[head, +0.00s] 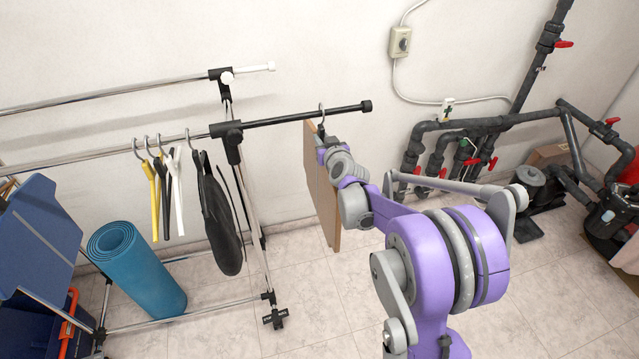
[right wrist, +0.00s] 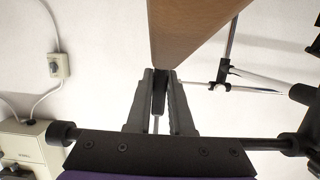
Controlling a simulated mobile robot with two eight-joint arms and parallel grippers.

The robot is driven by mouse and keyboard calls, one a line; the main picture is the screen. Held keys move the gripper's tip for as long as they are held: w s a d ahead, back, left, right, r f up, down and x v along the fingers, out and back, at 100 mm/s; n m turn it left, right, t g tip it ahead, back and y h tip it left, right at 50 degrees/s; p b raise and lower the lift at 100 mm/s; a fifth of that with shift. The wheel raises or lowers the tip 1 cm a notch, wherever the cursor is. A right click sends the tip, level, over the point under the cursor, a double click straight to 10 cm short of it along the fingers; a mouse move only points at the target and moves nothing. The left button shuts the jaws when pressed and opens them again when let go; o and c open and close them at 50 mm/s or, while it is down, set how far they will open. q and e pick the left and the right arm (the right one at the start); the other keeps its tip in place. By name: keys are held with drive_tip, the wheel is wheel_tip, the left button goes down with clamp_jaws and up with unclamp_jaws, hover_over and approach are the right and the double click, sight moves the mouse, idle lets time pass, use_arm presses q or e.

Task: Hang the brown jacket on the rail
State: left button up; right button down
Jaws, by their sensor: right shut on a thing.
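The brown jacket (head: 322,190) is a flat tan-brown panel hanging upright below the right part of the rail's black end bar (head: 290,117). Its thin hook (head: 322,110) shows at the bar; I cannot tell whether the bar bears it. My right gripper (head: 322,138) is just under the bar, at the top of the jacket. In the right wrist view, the fingers (right wrist: 160,95) are shut on the dark hanger neck, and the jacket (right wrist: 190,28) shows beyond them. My left gripper is not in view.
A black garment (head: 220,215) and several hangers (head: 163,185) hang farther left on the rail. A rolled blue mat (head: 137,270) stands below. Black pipes with red valves (head: 480,140) are at the right. The floor between is clear.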

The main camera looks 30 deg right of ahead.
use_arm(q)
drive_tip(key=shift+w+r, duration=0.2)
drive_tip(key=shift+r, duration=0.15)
use_arm(e)
drive_tip(key=shift+s+r, duration=0.15)
drive_tip(key=shift+r, duration=0.3)
drive_tip(key=shift+r, duration=0.1)
drive_tip(key=shift+s+a+r+p, duration=0.1)
drive_tip(key=shift+s+r+p, duration=0.25)
drive_tip(key=shift+r+p, duration=0.25)
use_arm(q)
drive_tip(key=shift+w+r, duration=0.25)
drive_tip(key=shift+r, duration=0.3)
use_arm(e)
drive_tip(key=shift+s, duration=0.2)
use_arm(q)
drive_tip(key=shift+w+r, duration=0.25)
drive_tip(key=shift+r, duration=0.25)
use_arm(e)
drive_tip(key=shift+f+v, duration=0.2)
drive_tip(key=shift+v, duration=0.55)
drive_tip(key=shift+f+v, duration=0.15)
drive_tip(key=shift+v, duration=0.6)
